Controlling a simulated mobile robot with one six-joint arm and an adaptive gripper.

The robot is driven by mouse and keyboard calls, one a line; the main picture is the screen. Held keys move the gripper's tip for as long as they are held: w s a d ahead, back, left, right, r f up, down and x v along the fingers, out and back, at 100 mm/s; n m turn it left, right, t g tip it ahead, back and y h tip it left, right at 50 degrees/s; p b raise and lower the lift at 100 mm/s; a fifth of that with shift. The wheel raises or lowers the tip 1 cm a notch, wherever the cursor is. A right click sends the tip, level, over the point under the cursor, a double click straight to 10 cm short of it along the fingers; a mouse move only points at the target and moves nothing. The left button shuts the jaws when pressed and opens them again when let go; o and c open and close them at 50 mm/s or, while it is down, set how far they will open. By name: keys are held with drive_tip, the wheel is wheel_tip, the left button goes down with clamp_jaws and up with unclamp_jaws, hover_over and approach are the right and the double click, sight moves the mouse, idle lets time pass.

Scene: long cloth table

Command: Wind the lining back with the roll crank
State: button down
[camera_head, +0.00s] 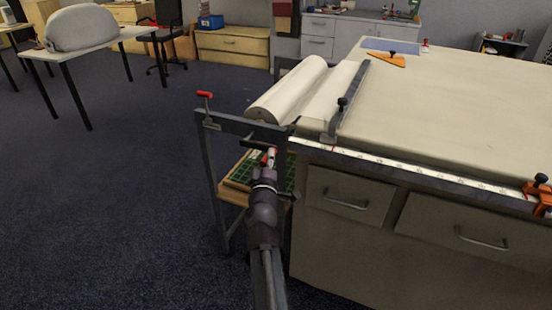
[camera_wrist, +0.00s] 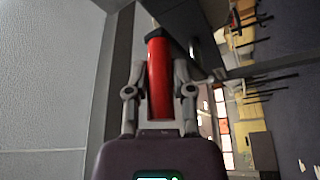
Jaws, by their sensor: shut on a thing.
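The lining roll (camera_head: 287,92) is a thick pale roll lying across a dark metal frame at the left end of the table. A pale sheet (camera_head: 325,98) lies between the roll and the table top. My gripper (camera_head: 268,164) is at the near end of the frame, below the roll. In the wrist view its fingers are closed on either side of the red crank handle (camera_wrist: 159,80). A bit of red handle (camera_head: 268,156) shows at the gripper in the head view. The crank's arm and its joint with the roll are mostly hidden.
A second red handle (camera_head: 205,95) stands up at the frame's left corner. A dark bar (camera_head: 347,103) crosses the table end. A metal ruler (camera_head: 405,165) runs along the front edge to an orange clamp (camera_head: 540,193). A green tray (camera_head: 240,174) sits below.

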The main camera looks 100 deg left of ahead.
drive_tip(key=shift+s+a+r+n+h+p, duration=0.1)
drive_tip(key=shift+s+r+n+h+p, duration=0.05)
drive_tip(key=shift+r+n+p, duration=0.4)
drive_tip(key=shift+s+r+n+h+p, duration=0.15)
drive_tip(key=shift+r+n+p, duration=0.2)
drive_tip(key=shift+r+p, duration=0.3)
drive_tip(key=shift+s+a+r+p, duration=0.1)
drive_tip(key=shift+s+r+p, duration=0.25)
drive_tip(key=shift+r+p, duration=0.4)
drive_tip(key=shift+s+r+p, duration=0.35)
drive_tip(key=shift+r+p, duration=0.3)
drive_tip(key=shift+p, duration=0.2)
drive_tip(key=shift+c, duration=2.4)
unclamp_jaws()
